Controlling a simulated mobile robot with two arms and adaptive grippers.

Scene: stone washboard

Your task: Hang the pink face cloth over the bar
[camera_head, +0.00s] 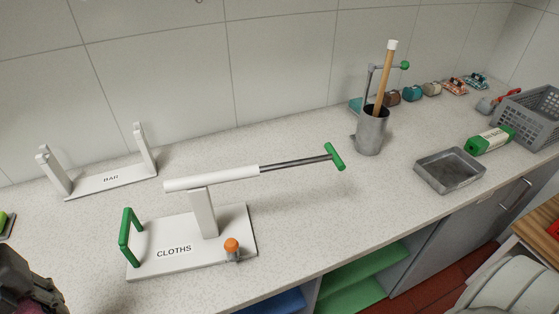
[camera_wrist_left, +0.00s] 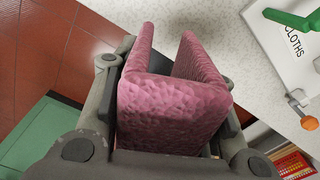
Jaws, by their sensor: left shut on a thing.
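The pink face cloth (camera_wrist_left: 172,112) is folded between the fingers of my left gripper (camera_wrist_left: 174,100) in the left wrist view. The gripper is shut on it. In the head view the left gripper (camera_head: 30,285) shows only in part at the lower left corner, left of the stand marked CLOTHS (camera_head: 150,264). A horizontal bar (camera_head: 295,163) with a white sleeve and a green end sits on that stand's white post, right of the gripper. A second stand, marked BAR (camera_head: 110,181), has two white uprights with nothing across them. My right gripper is not in view.
The CLOTHS stand also carries a green handle (camera_head: 124,235) and an orange knob (camera_head: 231,245). A metal cup (camera_head: 369,135) with a wooden stick, a grey tray (camera_head: 449,177) and a grey basket (camera_head: 528,128) stand to the right. The counter between is clear.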

